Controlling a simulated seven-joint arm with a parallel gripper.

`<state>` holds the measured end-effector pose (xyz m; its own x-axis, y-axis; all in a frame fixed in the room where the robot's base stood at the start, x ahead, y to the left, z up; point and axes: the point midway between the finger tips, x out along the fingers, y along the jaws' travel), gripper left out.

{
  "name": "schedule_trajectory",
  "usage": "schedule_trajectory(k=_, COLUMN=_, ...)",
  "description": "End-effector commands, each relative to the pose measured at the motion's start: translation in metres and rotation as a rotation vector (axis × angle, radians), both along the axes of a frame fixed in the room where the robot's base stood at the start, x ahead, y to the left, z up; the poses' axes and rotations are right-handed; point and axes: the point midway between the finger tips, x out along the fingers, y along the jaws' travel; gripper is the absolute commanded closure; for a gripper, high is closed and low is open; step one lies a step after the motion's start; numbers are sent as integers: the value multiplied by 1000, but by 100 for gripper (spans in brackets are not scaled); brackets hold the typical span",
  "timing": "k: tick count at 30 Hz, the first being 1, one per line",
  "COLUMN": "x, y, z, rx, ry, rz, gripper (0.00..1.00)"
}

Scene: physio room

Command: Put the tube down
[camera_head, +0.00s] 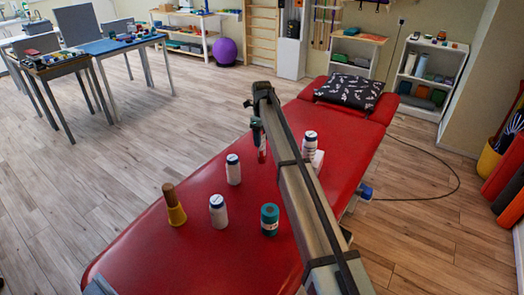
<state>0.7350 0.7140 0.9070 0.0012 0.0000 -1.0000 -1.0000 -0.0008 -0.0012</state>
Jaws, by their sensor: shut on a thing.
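My gripper (258,134) hangs from the end of my arm over the red treatment table (160,255). It is shut on a small tube (262,155), which looks red with a pale part and points downward. The tube is held roughly upright. I cannot tell whether its lower end touches the table top. The fingers are small and dark here, and their grip on the tube is partly hidden.
A white object (318,161) is partly behind my arm. A patterned pillow (349,91) lies at the far end.

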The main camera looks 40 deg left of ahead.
Motion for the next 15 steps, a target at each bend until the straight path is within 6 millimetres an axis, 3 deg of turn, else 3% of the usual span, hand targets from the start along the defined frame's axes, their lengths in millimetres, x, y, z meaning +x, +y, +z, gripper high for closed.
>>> schedule_trajectory(k=15, x=0, y=0, z=-52, rx=0, ry=0, rz=-1, gripper=89)
